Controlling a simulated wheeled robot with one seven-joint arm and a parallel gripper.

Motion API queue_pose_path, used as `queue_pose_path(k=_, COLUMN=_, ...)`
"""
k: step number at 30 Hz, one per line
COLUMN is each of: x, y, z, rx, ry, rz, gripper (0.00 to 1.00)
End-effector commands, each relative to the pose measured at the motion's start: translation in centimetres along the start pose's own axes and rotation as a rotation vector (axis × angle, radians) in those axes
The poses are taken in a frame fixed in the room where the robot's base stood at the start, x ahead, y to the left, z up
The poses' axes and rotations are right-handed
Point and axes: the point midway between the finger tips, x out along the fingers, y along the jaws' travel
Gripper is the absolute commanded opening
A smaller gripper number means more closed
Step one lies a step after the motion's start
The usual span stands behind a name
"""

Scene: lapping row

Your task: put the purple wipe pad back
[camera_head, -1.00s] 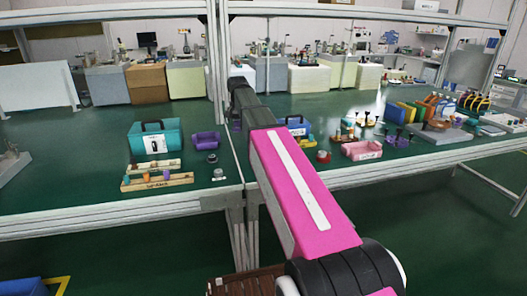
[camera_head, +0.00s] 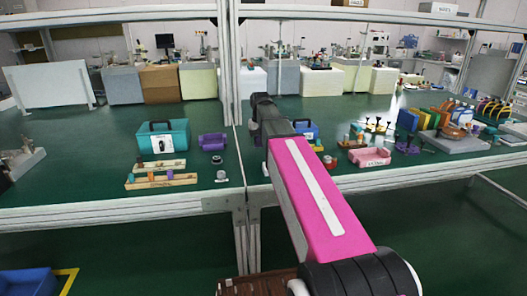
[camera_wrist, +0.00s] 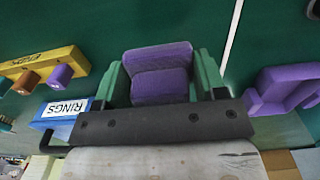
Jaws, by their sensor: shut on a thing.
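The purple wipe pad (camera_wrist: 160,80) sits between the two green fingers of my gripper (camera_wrist: 162,78) in the wrist view, and the gripper is shut on it. A dark crossbar hides the pad's near end. A purple open holder (camera_wrist: 285,88) is apart from the pad, at the right of the wrist view. It looks like the purple bin (camera_head: 212,141) beside the teal box in the head view. In the head view my arm hides the gripper and the pad.
A blue box marked RINGS (camera_wrist: 62,112) and a yellow rack with pegs (camera_wrist: 42,70) lie at the left of the wrist view. In the head view, a teal box (camera_head: 170,128), peg racks (camera_head: 160,181) and a pink bin (camera_head: 370,156) stand on the green bench.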

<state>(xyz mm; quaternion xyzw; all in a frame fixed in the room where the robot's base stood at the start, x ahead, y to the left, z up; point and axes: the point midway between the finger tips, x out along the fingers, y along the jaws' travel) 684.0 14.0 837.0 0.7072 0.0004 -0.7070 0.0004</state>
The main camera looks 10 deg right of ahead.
Motion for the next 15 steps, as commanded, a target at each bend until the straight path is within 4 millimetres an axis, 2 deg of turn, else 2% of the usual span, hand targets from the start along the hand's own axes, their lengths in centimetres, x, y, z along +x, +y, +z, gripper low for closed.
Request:
queue_pose_path(k=5, x=0.9, y=1.4, z=-0.6, rx=0.001, ry=-0.001, rz=0.000, gripper=0.39)
queue_pose_path(k=10, x=1.8, y=1.5, z=-0.6, rx=0.000, ry=-0.001, rz=0.000, gripper=0.39)
queue_pose_path(k=15, x=4.0, y=1.4, z=-0.6, rx=0.000, ry=-0.002, rz=0.000, gripper=0.39)
